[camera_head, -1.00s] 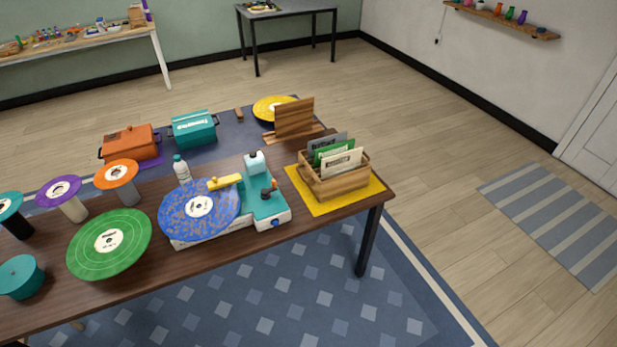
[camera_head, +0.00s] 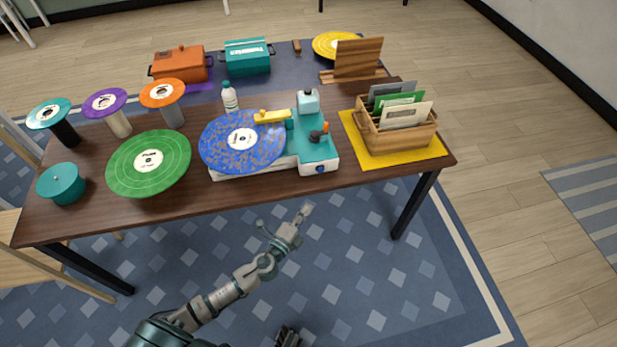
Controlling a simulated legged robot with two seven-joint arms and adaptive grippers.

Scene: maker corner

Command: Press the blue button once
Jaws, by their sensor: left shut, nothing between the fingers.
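The blue button (camera_head: 320,169) is a small round knob on the front face of the teal and white record player (camera_head: 316,152), at its right end. A blue speckled record (camera_head: 215,152) lies on the player's left part. My left gripper (camera_head: 305,209) is shut and empty. It shows in front of the table's front edge, below the button in the picture and apart from it. Nothing hides the button.
A wooden crate of record sleeves (camera_head: 398,137) stands on a yellow mat (camera_head: 360,150) right of the player. A green record (camera_head: 175,178) is to its left, a bottle (camera_head: 230,98) behind it.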

